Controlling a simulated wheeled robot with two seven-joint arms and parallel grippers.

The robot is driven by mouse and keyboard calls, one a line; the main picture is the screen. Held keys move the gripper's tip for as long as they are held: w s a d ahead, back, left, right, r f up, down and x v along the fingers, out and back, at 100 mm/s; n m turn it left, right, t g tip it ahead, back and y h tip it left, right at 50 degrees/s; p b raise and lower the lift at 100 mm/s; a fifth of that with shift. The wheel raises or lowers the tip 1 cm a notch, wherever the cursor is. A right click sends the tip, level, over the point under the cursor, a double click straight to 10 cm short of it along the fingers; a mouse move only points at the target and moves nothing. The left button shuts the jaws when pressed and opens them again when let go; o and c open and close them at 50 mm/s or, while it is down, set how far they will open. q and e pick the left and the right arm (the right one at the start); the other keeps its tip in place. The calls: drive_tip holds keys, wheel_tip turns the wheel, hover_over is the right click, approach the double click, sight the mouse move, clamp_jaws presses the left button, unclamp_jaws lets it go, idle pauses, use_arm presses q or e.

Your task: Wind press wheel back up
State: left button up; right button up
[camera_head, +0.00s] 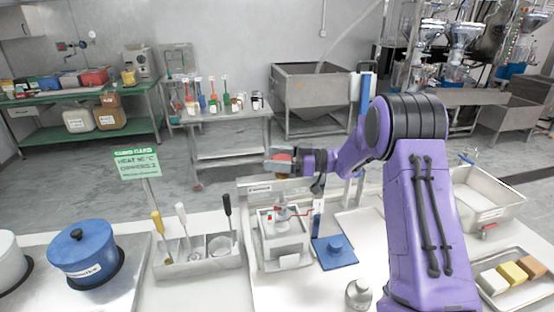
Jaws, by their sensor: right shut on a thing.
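The press is a small white and grey box-shaped unit (283,238) on the white worktop, near the middle of the head view. Its press wheel (281,216), with red parts, sits on top. My right arm reaches in from the right, with its forearm above and behind the press. My right gripper (317,189) is small and dark, at the upper right of the wheel. It is shut, with the wheel right beside it; the exact contact is too small to make out. My left gripper is out of view.
A holder with several utensils (200,262) and a blue lidded pot (85,252) stand left. A metal jar (358,294) is in front. A tray of blocks (490,300) is at the lower right.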

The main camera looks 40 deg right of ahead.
drive_tip(key=shift+a, duration=0.1)
drive_tip(key=o, duration=1)
drive_tip(key=shift+w, duration=0.1)
drive_tip(key=shift+c, duration=0.2)
drive_tip(key=shift+w+a+f, duration=0.1)
drive_tip(key=shift+w, duration=0.05)
drive_tip(key=b+v, duration=0.4)
drive_tip(key=v, duration=0.6)
